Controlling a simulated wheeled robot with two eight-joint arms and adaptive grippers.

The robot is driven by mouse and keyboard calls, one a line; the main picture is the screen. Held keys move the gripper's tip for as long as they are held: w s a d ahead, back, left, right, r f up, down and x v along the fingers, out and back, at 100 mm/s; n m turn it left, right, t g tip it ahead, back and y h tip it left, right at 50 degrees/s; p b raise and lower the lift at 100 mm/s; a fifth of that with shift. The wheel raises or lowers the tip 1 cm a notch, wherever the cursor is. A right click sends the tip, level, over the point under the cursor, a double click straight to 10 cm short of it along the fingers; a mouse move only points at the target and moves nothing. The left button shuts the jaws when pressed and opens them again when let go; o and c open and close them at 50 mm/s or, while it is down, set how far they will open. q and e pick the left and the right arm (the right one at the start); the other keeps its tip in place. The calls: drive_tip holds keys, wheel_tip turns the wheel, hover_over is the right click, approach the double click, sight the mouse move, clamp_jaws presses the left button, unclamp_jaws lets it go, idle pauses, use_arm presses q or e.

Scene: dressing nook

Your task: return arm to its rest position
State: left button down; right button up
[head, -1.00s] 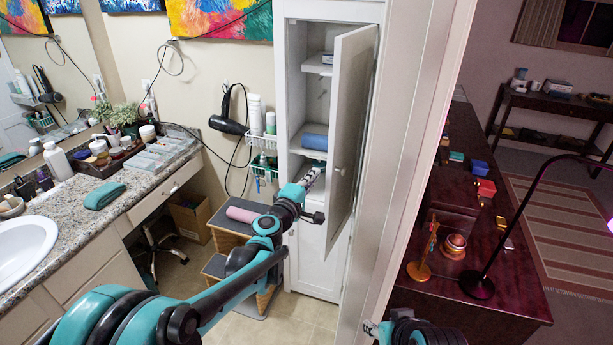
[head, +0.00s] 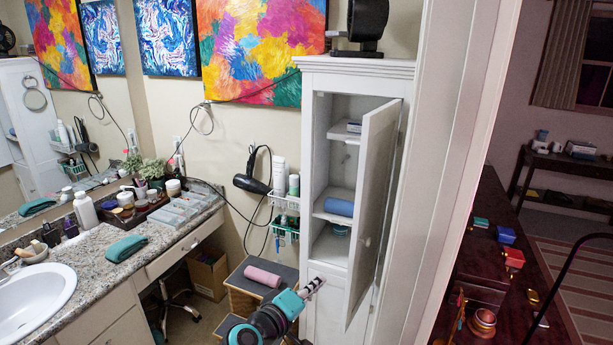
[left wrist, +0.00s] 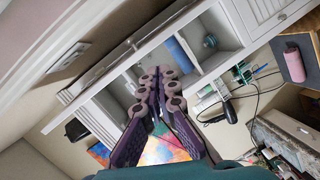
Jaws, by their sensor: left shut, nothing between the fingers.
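My left arm comes in at the bottom of the head view. Its gripper (head: 313,287) is shut and empty, low in front of the white cabinet (head: 322,318). In the left wrist view the purple-grey fingers (left wrist: 158,80) are together with nothing between them, pointing toward the cabinet shelves. The cabinet door (head: 372,215) stands open to the right. A blue rolled towel (head: 339,207) lies on a middle shelf, apart from the gripper; it also shows in the left wrist view (left wrist: 178,54). My right gripper is out of view.
A pink rolled towel (head: 263,276) lies on a step stool (head: 245,290) left of the gripper. A counter (head: 95,258) with a sink stands at left. A hair dryer (head: 252,185) and wire baskets (head: 284,202) hang beside the cabinet. A wall edge (head: 455,180) stands at right.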

use_arm(q)
drive_tip(key=s+a+f+m+g+y, duration=0.3)
drive_tip(key=s+a+f+y, duration=0.1)
drive_tip(key=s+a, duration=0.5)
drive_tip(key=s+a+f+m+g+y, duration=0.2)
drive_tip(key=s+a+f, duration=0.5)
drive_tip(key=s, duration=0.5)
drive_tip(key=a+m+y, duration=0.1)
drive_tip(key=a+y, duration=0.1)
drive_tip(key=shift+s+a+f+m+g+y, duration=0.2)
drive_tip(key=shift+s+a+m+g+y, duration=0.1)
drive_tip(key=shift+s+g+y, duration=0.1)
